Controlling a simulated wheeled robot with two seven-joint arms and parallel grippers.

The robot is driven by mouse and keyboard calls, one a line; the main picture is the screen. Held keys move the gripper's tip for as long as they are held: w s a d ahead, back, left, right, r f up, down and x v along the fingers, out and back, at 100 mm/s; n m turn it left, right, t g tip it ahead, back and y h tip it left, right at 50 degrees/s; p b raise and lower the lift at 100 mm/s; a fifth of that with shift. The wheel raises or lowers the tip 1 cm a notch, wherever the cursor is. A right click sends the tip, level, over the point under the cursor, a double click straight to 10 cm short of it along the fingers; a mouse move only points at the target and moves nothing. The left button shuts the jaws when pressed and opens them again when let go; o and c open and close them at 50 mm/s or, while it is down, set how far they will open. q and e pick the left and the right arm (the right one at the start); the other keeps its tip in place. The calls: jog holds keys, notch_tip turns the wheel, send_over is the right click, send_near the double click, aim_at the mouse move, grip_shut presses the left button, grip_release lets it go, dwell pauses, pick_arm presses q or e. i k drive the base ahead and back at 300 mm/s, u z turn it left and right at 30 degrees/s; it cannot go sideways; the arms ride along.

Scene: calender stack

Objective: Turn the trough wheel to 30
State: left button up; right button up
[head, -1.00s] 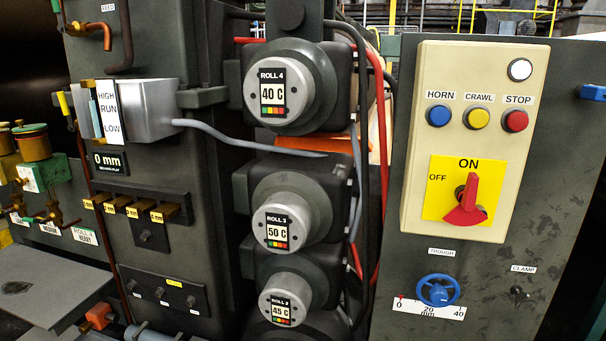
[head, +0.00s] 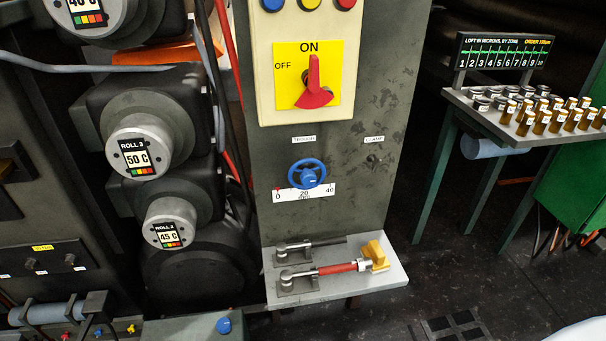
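The trough wheel (head: 307,174) is a small blue handwheel on the front of the grey cabinet (head: 350,140), below the yellow switch plate. Under it is a white scale (head: 318,193) marked 0, 20 and 40 mm. A small red mark stands near the 0 end of the scale. The label above the wheel is too blurred to read well now. Neither of my grippers is in view, and nothing touches the wheel.
A red rotary switch (head: 314,85) points to ON above the wheel. A grey shelf (head: 385,277) with a red-handled tool (head: 337,268) juts out below. Roll units (head: 142,150) stand at left. A table (head: 480,110) with several small jars stands at right, with dark floor between.

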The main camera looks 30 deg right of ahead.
aim_at(308, 179)
jog(key=k, duration=0.5)
jog(key=u, duration=1.45)
jog(key=i, duration=0.9)
jog(key=z, duration=1.95)
